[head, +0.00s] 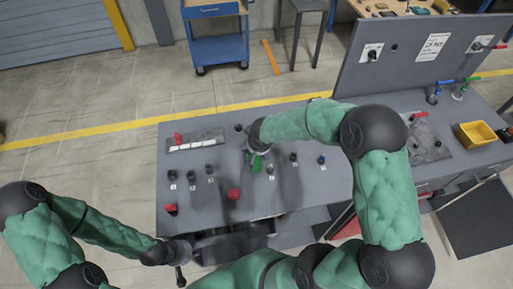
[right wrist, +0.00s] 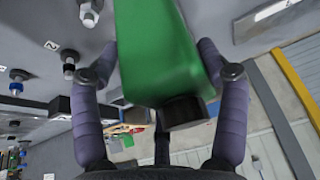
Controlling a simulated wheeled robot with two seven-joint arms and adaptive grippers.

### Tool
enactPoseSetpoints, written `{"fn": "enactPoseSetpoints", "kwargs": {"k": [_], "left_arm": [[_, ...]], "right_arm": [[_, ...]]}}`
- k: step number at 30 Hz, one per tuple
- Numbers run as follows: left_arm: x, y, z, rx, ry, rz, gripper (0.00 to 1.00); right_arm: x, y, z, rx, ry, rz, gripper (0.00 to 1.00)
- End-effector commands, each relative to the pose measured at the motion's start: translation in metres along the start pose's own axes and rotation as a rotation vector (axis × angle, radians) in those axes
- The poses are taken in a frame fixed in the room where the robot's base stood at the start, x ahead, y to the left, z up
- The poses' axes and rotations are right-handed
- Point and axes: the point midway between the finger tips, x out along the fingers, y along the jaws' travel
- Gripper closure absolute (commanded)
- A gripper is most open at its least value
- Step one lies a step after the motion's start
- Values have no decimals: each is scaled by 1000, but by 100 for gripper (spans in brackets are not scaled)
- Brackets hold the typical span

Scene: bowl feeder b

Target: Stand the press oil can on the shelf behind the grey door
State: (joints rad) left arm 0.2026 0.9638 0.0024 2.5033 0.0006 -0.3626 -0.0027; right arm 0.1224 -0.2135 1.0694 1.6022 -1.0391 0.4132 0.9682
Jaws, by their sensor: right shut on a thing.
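The green press oil can (right wrist: 165,50) with its black cap (right wrist: 185,112) is between the fingers of my right gripper (right wrist: 160,72) in the right wrist view, which is shut on it. In the head view the can (head: 256,165) shows as a small green piece under my right wrist, above the grey console top. My left gripper (head: 180,264) is low in the head view, beside the console's front edge. Its fingers are small and dark, and I cannot tell if they hold anything. A dark opening (head: 232,243) shows below the front edge. I cannot clearly identify the grey door or the shelf.
The console top (head: 325,185) carries several black knobs, red buttons (head: 233,194) and a switch strip (head: 196,142). A tall grey panel (head: 400,60) stands at the back right. A yellow bin (head: 474,134) sits at the right. A blue cart (head: 218,45) stands behind on open floor.

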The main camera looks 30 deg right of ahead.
Motion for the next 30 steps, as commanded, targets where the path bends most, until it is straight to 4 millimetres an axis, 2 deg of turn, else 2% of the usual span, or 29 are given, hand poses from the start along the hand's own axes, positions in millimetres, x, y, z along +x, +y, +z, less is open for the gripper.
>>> {"fn": "enactPoseSetpoints", "kwargs": {"k": [12, 13, 15, 30], "left_arm": [[5, -2, 0, 0, 0, 0, 100], [4, -1, 0, 0, 0, 0, 100], [3, -1, 0, 0, 0, 0, 100], [-2, 1, 0, 0, 0, 0, 100]], "right_arm": [[3, 0, 0, 1, 3, -1, 84], [2, 0, 1, 0, 0, 0, 17], [2, 0, 1, 0, 0, 0, 2], [-3, 0, -1, 1, 0, 0, 2]]}}
